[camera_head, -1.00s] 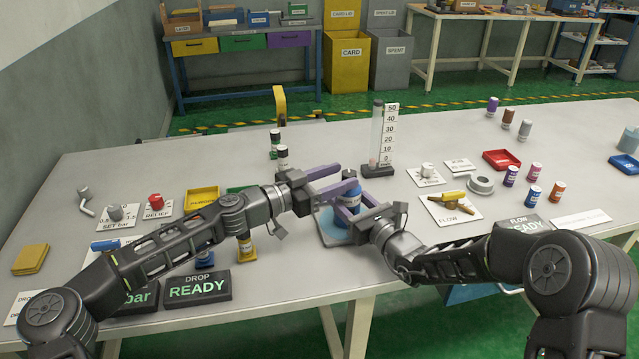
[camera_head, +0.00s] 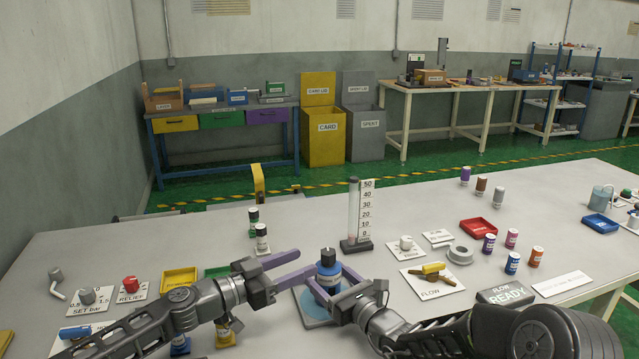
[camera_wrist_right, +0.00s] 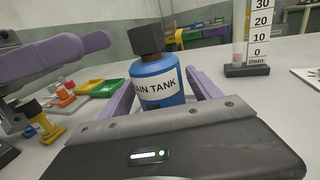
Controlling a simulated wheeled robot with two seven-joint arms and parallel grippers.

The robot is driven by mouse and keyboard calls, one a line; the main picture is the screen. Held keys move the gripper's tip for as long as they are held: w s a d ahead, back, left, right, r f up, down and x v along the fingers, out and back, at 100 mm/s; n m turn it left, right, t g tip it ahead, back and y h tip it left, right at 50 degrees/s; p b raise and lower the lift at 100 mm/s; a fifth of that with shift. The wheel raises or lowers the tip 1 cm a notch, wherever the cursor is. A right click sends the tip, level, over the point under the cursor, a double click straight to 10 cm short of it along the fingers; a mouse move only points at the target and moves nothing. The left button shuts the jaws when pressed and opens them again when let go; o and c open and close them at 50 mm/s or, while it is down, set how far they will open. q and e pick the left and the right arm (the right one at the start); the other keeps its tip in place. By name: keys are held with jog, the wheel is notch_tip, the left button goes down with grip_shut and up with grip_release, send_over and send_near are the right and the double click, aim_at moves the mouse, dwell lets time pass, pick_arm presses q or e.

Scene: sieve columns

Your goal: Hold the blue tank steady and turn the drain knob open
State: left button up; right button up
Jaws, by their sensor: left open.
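My right gripper (camera_head: 333,283) is shut on the tank's body, with one purple finger along each side. My left gripper (camera_head: 305,263) is open and empty. Its fingertips point at the tank and stop just left of the knob, apart from it; it also shows in the right wrist view (camera_wrist_right: 95,42).
The flow tube with its scale (camera_head: 355,215) stands just behind the tank. A FLOW valve plate (camera_head: 432,280) and red tray (camera_head: 478,228) lie to the right.

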jog(key=shift+o, duration=0.5)
jog(key=v, duration=1.2)
